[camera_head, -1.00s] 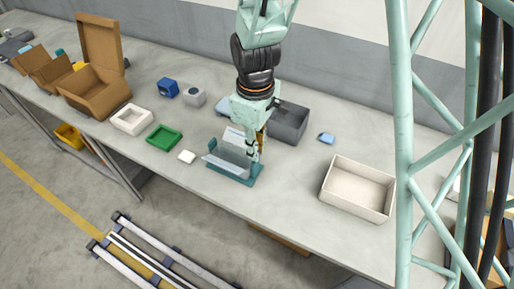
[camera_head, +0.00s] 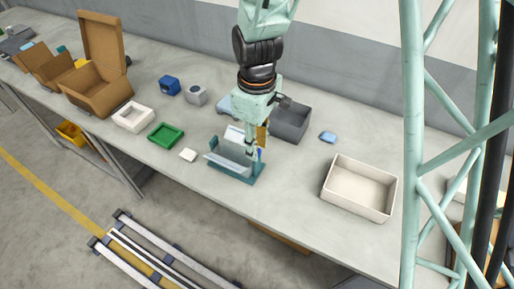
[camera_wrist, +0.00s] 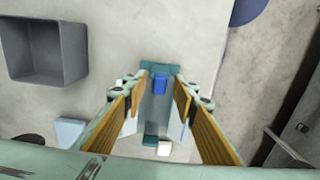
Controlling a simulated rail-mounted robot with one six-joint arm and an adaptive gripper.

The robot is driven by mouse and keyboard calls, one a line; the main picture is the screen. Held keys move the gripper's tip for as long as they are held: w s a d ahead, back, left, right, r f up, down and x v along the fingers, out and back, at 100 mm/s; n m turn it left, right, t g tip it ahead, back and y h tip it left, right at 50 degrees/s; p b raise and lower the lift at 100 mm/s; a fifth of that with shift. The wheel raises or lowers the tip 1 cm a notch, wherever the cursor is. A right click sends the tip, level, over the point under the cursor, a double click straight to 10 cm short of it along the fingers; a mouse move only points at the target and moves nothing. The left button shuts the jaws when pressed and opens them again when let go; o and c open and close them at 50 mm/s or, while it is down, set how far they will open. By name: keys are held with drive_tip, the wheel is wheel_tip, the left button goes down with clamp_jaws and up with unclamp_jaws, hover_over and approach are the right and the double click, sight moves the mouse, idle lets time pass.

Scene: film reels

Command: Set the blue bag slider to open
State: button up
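The teal holder (camera_head: 238,174) stands near the front edge of the table, with a pale, clear bag (camera_head: 228,162) lying along it. The blue slider (camera_wrist: 160,83) sits at the far end of the bag in the wrist view, near the holder's end (camera_wrist: 158,66). A bit of blue (camera_head: 260,154) also shows beside my fingers in the head view. My gripper (camera_wrist: 156,92) is open over this end of the holder, with a finger on either side of the slider. Clear gaps show between the slider and both fingers. Their height above it is hard to judge.
A grey bin (camera_head: 290,121) stands just behind my gripper. A cream tray (camera_head: 358,188) and a small blue object (camera_head: 328,137) are to the right. A green tray (camera_head: 166,136) and a white block (camera_head: 188,155) are to the left. Table between holder and cream tray is clear.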

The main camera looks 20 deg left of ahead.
wheel_tip(320, 180, up, 11)
idle(0.8)
drive_tip(key=shift+s, duration=0.1)
idle(0.4)
drive_tip(key=w+d+r+m+t+b, duration=0.1)
drive_tip(key=w+d+r+m, duration=0.25)
drive_tip(key=w+d, duration=0.25)
drive_tip(key=w+d+r+m+t+b, duration=0.1)
drive_tip(key=w+d+r+m+t, duration=0.1)
drive_tip(key=w+d+r, duration=0.4)
drive_tip(key=d+r+m, duration=0.2)
drive_tip(key=d+r, duration=0.2)
drive_tip(key=d, duration=0.3)
drive_tip(key=s+d+r+m+t, duration=0.1)
drive_tip(key=s+d+r+m, duration=0.15)
drive_tip(key=s+d, duration=0.4)
drive_tip(key=s+d+r+m, duration=0.1)
drive_tip(key=s+d+r, duration=0.25)
drive_tip(key=s, duration=0.55)
drive_tip(key=s+d+m, duration=0.2)
drive_tip(key=s+d, duration=0.1)
drive_tip(key=s, duration=0.6)
drive_tip(key=s+d+f+m+b, duration=0.1)
drive_tip(key=s+d+m, duration=0.1)
drive_tip(key=s, duration=0.8)
drive_tip(key=shift+s+d+f+b, duration=0.2)
drive_tip(key=shift+d+f+b, duration=0.1)
drive_tip(key=shift+d, duration=0.2)
